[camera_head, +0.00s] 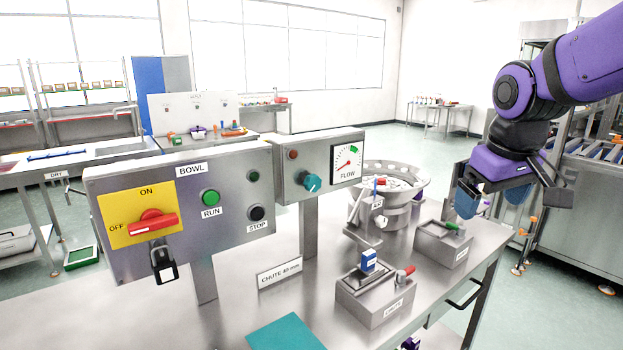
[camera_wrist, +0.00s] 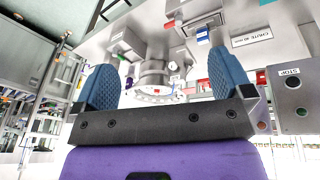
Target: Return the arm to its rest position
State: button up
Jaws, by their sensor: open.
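My purple arm (camera_head: 590,62) reaches in from the upper right in the head view and bends down at its dark wrist. My gripper (camera_head: 490,199) hangs over the right end of the steel table (camera_head: 240,327), to the right of the metal bowl (camera_head: 418,183). Its two blue fingers are spread apart with nothing between them. In the wrist view, my gripper (camera_wrist: 162,64) also shows open, with the bowl (camera_wrist: 155,77) beyond the gap. No contact with anything is visible. The arm's base end is out of view.
The control panel (camera_head: 228,240) has a red switch at OFF. The flow box (camera_head: 328,158) stands beside it. A fixture with a blue block (camera_head: 369,260) and a fixture with a green handle (camera_head: 452,225) stand on the table. A conveyor (camera_head: 600,175) stands at the right.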

jog(key=s+d+m+t, duration=0.1)
jog(key=s+m+t, duration=0.1)
jog(key=s, duration=1.4)
jog(key=shift+s+d+r+m+y, duration=0.2)
jog(key=shift+r+m+y, duration=0.1)
jog(key=shift+r+m, duration=0.15)
